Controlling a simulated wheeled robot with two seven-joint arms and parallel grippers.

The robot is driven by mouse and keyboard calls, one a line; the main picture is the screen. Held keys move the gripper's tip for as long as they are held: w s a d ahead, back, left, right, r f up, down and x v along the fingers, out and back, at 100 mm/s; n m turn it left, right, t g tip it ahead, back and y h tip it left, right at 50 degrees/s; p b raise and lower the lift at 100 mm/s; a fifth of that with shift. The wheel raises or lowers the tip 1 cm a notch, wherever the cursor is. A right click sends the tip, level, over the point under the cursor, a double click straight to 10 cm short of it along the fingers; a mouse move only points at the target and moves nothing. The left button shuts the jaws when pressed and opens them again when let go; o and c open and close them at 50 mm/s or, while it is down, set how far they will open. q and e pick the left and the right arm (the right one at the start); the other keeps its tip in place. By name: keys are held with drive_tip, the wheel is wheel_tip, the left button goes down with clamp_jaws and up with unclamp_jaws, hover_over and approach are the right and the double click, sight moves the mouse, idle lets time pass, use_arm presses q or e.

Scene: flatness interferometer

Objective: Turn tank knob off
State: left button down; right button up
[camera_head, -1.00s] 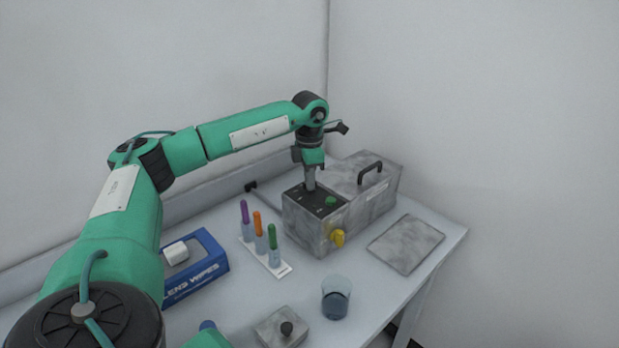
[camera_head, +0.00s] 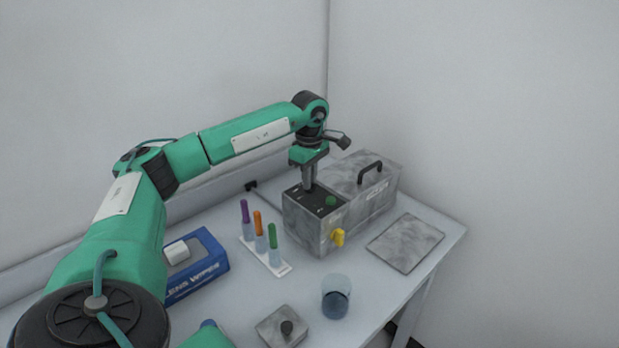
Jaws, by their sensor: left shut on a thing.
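The tank (camera_head: 305,226) is a grey mottled metal box at the back of the table, with a black control panel (camera_head: 322,207) on its near top part. A green button or knob (camera_head: 330,201) stands on the panel, and a yellow tap (camera_head: 338,237) sits on the front face. My left gripper (camera_head: 309,187) points down at the rear part of the panel. Its fingers are shut on a small knob there, which they hide. I cannot tell the knob's setting. My right gripper is out of view.
A rack (camera_head: 280,268) of tubes with purple, orange and green tops stands left of the tank, near a blue lens wipes box (camera_head: 205,277). A beaker (camera_head: 336,300) of dark liquid and a small grey block (camera_head: 282,328) are in front. A grey plate (camera_head: 405,243) lies right.

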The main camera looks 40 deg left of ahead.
use_arm(q)
drive_tip(key=shift+m, duration=1)
